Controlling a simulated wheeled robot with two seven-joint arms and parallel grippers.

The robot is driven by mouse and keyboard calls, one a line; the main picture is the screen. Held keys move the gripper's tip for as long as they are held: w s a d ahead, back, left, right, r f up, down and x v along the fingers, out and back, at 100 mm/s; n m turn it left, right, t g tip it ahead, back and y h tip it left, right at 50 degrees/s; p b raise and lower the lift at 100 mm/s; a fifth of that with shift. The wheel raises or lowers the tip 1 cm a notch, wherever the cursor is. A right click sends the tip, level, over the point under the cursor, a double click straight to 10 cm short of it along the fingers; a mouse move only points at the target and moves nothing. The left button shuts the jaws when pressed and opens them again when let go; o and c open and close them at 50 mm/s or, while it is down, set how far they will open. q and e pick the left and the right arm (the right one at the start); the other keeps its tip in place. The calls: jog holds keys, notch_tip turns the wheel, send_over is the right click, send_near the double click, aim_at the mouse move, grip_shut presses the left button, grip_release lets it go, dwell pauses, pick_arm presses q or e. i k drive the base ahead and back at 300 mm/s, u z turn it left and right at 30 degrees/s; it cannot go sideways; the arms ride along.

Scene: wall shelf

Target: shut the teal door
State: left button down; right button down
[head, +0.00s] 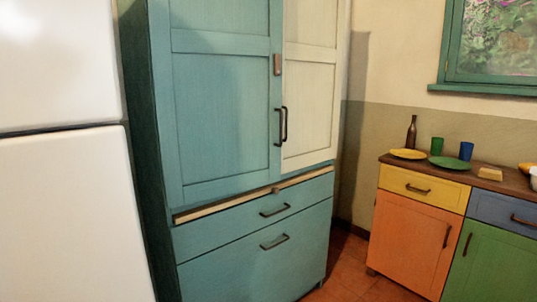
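The teal door (222,110) is the left door of a tall teal cabinet, in the middle of the head view. It has framed panels and a dark upright handle (278,126) near its right edge. It looks about flush with the cream door (311,100) on its right, which has its own dark handle (285,123). I cannot tell whether a small gap stands between the two doors. Neither of my grippers is in view.
Two teal drawers (300,225) with dark handles lie below the doors, under a cream strip. A white fridge (62,200) stands close on the left. On the right, a low coloured cabinet (412,235) carries plates, cups and a bottle. Some red tiled floor (345,262) shows between.

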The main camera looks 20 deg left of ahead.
aim_at(217, 93)
jog(key=u, duration=0.3)
jog(key=i, duration=1.5)
jog(key=z, duration=0.1)
